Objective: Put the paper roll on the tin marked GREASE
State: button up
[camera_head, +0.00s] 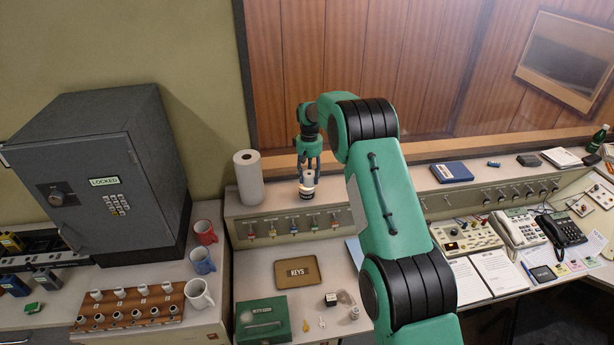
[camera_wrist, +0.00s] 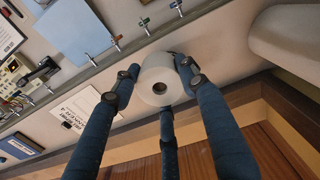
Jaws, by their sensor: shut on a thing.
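The small white paper roll (camera_head: 308,178) is between the fingers of my gripper (camera_head: 309,168), above the long grey ledge at the back. My gripper is shut on it. In the wrist view the roll (camera_wrist: 158,82) shows its round end and dark centre hole, with the fingers (camera_wrist: 162,85) around it. A small dark-banded, light round thing (camera_head: 306,191), perhaps the tin, is on the ledge directly under the roll. I cannot read GREASE on it, nor tell whether the roll touches it. The roll hides that spot in the wrist view.
A tall white roll (camera_head: 248,177) stands left on the ledge (camera_head: 275,210), close to my gripper. Below are coloured switches, a KEYS tray (camera_head: 298,272) and a green box (camera_head: 263,320). A grey safe (camera_head: 100,170) and mugs are left; telephones (camera_head: 518,231) are right.

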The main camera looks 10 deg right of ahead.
aim_at(307, 176)
jog(key=shift+w+f+p, duration=0.2)
jog(key=shift+w+p, duration=0.2)
jog(key=shift+w, duration=1.85)
jog(key=shift+f+p, duration=0.5)
jog(key=shift+f, duration=1.25)
jog(key=shift+f, duration=0.15)
jog(key=o, duration=1.2)
notch_tip(307, 176, up, 12)
jog(key=shift+r+b, duration=0.15)
jog(key=shift+b, duration=0.9)
